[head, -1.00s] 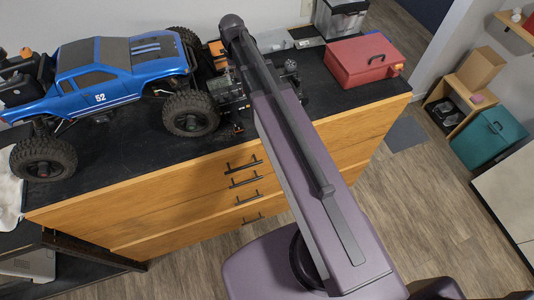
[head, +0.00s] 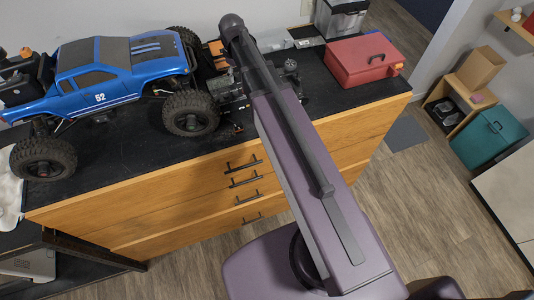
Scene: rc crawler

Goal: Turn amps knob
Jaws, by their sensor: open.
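No amps knob can be made out in the head view. A dark device with small parts (head: 230,92) stands on the black worktop (head: 130,160), just right of the truck's front wheel and partly behind my arm. Its knobs and labels are too small to tell. My arm reaches over the worktop's front edge, and its raised joint covers the area behind it.
A blue crawler truck (head: 100,72) with large black tires fills the worktop's left side. A red toolbox (head: 362,62) stands to the right, with a clear-sided bin (head: 340,18) behind it. Wooden drawers (head: 190,200) with black handles are below. The front strip of worktop is clear.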

